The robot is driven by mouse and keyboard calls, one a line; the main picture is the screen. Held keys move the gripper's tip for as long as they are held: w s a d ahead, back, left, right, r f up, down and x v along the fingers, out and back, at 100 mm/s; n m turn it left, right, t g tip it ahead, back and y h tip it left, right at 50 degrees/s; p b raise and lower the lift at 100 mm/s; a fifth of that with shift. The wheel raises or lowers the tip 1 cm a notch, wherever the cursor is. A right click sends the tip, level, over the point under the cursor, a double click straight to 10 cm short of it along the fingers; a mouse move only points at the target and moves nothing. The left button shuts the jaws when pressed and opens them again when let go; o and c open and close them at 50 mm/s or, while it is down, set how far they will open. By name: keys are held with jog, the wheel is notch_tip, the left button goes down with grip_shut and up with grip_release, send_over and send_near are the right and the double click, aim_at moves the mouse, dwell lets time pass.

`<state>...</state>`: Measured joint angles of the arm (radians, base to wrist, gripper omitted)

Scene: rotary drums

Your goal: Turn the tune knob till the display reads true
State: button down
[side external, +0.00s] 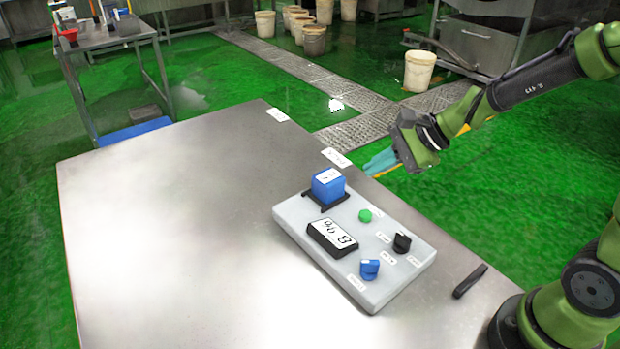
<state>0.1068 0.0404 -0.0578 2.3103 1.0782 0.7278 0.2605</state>
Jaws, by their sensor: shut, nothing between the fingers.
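A pale grey panel box (290,213) lies on the metal table. Its black-framed display (332,237) has a white face with large dark characters, seen rotated; it seems to start with a B, and the rest is hard to read. A blue knob (369,268) is at the box's near edge, a black knob (402,242) at its right, and a round green button (365,215) nearer the middle. The small labels are unreadable, so I cannot tell which knob is tune. My gripper (370,170) is shut and empty, in the air beyond the box, apart from every control.
A blue block (328,186) in a black holder stands at the box's far corner. A black bar (470,281) lies on the table right of the box. The table's left side (160,220) is clear. White tags lie along the far edge.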

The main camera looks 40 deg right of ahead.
aim_at(370, 215)
jog(key=shift+f, duration=4.4)
jog(key=shift+f, duration=0.4)
jog(key=shift+f, duration=0.5)
jog(key=shift+r, duration=0.95)
jog(key=shift+r, duration=0.1)
jog(key=shift+r, duration=2.4)
